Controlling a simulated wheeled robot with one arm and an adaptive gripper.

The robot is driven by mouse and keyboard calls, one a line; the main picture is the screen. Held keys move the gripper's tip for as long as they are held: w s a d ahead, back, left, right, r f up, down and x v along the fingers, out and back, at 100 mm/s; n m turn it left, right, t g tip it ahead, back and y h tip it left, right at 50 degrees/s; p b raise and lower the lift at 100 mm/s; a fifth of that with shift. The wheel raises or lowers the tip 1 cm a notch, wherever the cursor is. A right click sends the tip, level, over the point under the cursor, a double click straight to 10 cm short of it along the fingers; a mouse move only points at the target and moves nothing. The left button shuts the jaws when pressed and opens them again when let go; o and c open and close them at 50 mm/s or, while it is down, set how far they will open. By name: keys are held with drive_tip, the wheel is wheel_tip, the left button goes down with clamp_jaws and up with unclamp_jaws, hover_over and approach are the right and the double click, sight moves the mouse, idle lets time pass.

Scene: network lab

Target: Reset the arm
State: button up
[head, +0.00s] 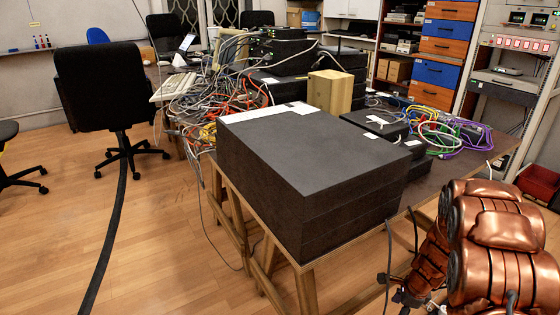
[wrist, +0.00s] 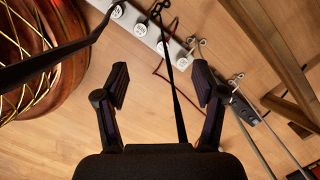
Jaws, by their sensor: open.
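My gripper (wrist: 161,84) is open in the wrist view, its two dark fingers spread apart with nothing between them. It points down over the wooden floor (wrist: 145,130). My copper-coloured arm (head: 490,235) shows at the lower right of the head view, folded low beside the table's right front corner. Dark parts at its lower end may be the gripper, but they are too small to tell whether they are.
A stack of black boxes (head: 310,165) fills the near end of the wooden table (head: 460,165). Tangled cables (head: 215,95) lie behind it. In the wrist view, a power strip (wrist: 150,30) with cords lies on the floor near wooden legs (wrist: 270,45). A black chair (head: 105,90) stands left; floor there is mostly free.

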drive_tip(key=s+a+r+n+p, duration=0.3)
drive_tip(key=a+r+n+p, duration=0.15)
drive_tip(key=r, duration=0.75)
drive_tip(key=s+a+r+n+g+p, duration=0.1)
drive_tip(key=s+a+r+n+p, duration=0.35)
drive_tip(key=r, duration=0.75)
drive_tip(key=s+a+r+n+p, duration=0.25)
drive_tip(key=a+r+p, duration=0.3)
drive_tip(key=r, duration=0.65)
drive_tip(key=s+a+r+n+g+h+p, duration=0.1)
drive_tip(key=s+a+r+n+p, duration=0.2)
drive_tip(key=s+r+n+p, duration=0.7)
drive_tip(key=s+r+p, duration=0.5)
drive_tip(key=s+r, duration=0.5)
drive_tip(key=r, duration=0.3)
drive_tip(key=shift+r+g+h, duration=0.15)
drive_tip(key=shift+g+h, duration=0.25)
